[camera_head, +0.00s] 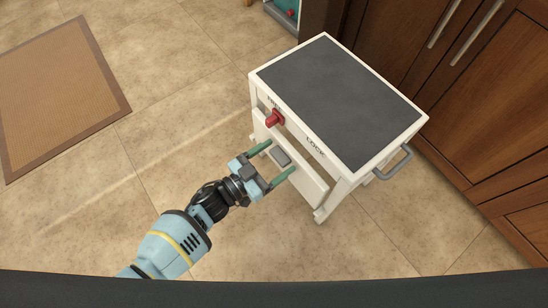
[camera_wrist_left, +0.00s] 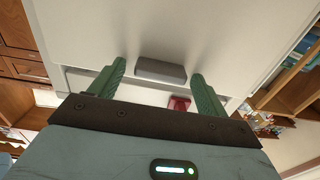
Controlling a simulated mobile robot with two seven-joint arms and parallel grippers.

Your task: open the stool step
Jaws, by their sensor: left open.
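A white step stool (camera_head: 345,95) with a dark grey top stands on the floor in the head view. Its front has a white step panel (camera_head: 308,183) with a small grey handle (camera_head: 281,157). A red knob (camera_head: 274,118) sits above the panel at the left, with "LOCK" lettering to its right. My left gripper (camera_head: 279,162) is open at the panel, its two green fingers on either side of the handle. In the left wrist view the grey handle (camera_wrist_left: 161,70) lies between the fingertips, with a gap on each side. The red knob (camera_wrist_left: 180,104) also shows there. My right gripper is out of view.
Brown wooden cabinets (camera_head: 482,95) with metal handles stand close behind the stool at the right. A grey side bar (camera_head: 394,163) sticks out from the stool's right side. A tan mat (camera_head: 58,95) lies at the left. The tiled floor between mat and stool is clear.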

